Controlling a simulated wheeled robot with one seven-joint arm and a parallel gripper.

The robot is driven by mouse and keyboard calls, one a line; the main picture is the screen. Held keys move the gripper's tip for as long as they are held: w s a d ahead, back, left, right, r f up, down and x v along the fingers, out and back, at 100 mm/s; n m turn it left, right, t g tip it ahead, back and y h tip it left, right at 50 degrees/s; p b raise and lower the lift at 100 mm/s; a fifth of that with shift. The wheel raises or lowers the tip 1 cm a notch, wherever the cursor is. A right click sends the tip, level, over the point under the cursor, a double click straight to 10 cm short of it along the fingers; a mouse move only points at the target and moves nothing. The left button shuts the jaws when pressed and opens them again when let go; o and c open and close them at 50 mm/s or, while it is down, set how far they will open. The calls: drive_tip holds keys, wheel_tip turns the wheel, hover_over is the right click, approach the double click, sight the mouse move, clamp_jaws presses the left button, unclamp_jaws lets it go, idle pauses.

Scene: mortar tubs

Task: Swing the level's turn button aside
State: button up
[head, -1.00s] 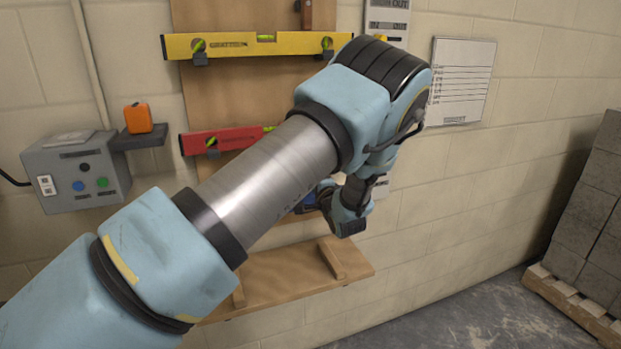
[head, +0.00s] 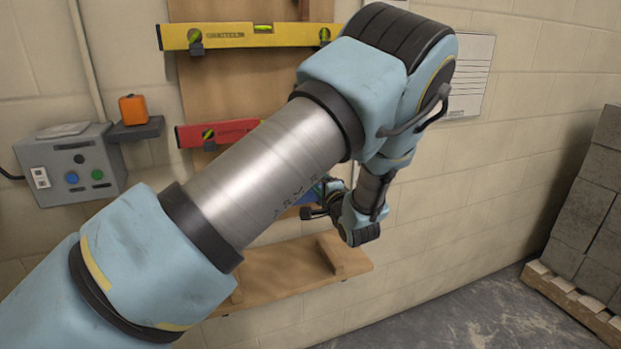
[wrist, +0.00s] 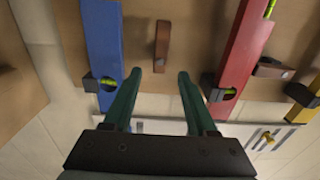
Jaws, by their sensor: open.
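A brown wooden turn button (wrist: 162,46) is on the board in the wrist view, between the blue level (wrist: 104,45) and the red level (wrist: 243,45). My gripper (wrist: 160,74) is open, with its two green fingers apart and nothing between them. The turn button lies just beyond the fingertips, in line with the gap; I cannot tell whether they touch. In the head view my arm hides most of the red level (head: 215,132) and nearly all of the blue level (head: 306,200). The turn button is not visible there.
A yellow level (head: 250,36) hangs above on the wooden board (head: 235,85). A wooden shelf (head: 275,275) juts out below. A grey control box (head: 72,165) and an orange item (head: 133,110) on a small ledge are left. Grey blocks (head: 585,195) stand on a pallet at right.

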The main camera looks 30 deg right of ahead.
drive_tip(key=shift+s+a+b, duration=0.2)
drive_tip(key=shift+s+b, duration=0.05)
drive_tip(key=shift+s, duration=1.05)
drive_tip(key=shift+s+a+b, duration=0.15)
drive_tip(key=shift+s+b, duration=0.1)
drive_tip(key=shift+s, duration=1)
